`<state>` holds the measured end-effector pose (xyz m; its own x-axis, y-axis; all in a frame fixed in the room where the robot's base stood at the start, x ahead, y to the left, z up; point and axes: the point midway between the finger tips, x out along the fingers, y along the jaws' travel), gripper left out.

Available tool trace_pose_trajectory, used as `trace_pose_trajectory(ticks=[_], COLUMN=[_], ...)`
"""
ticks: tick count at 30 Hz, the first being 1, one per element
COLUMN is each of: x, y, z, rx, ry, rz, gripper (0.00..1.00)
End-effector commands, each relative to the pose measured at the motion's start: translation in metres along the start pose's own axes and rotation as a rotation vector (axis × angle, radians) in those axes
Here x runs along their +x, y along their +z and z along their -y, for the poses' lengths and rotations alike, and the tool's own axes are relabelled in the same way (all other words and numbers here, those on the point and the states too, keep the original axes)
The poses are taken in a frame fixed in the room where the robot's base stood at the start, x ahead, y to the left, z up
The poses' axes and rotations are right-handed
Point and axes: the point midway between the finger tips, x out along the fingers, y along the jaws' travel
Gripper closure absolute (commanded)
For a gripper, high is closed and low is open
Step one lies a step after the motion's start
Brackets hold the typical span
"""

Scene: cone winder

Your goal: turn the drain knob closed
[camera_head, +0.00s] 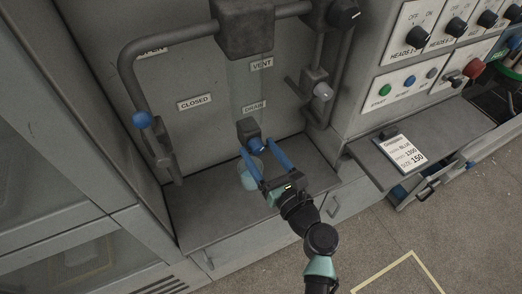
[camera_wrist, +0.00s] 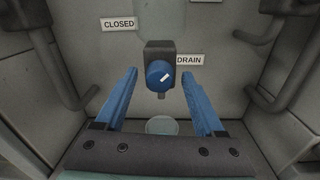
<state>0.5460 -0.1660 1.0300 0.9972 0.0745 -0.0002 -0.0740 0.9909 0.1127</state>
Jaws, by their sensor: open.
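The drain knob is a round blue knob (camera_wrist: 161,74) with a short slanted white mark, on a dark block (camera_wrist: 156,48) on the back wall. In the wrist view a DRAIN label (camera_wrist: 189,59) is to its right and a CLOSED label (camera_wrist: 117,24) is up and left. In the head view the knob (camera_head: 256,146) shows partly between the blue fingers. My gripper (camera_wrist: 160,71) is open, its fingertips on either side of the knob. There appears to be a gap on both sides; I cannot tell their depth relative to the knob.
A pale round cup (camera_head: 248,178) stands below the knob on the cabinet floor (camera_head: 205,215). A bent pipe (camera_head: 128,75) and a lever with a blue ball (camera_head: 141,119) are at the left. A white-ended valve (camera_head: 323,91) is at the right. A shelf (camera_head: 450,137) juts out further right.

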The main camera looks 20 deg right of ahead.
Motion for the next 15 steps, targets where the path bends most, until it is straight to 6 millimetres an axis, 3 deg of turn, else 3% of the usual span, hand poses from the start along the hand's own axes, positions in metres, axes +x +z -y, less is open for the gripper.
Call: trace_pose_trajectory(ticks=[5, 15], x=[-0.0001, -0.0004], y=[-0.0001, -0.0001], z=[-0.0002, -0.0003], rx=[0.000, 0.000], ry=[0.001, 0.001], rz=[0.000, 0.000], gripper=[0.33, 0.94])
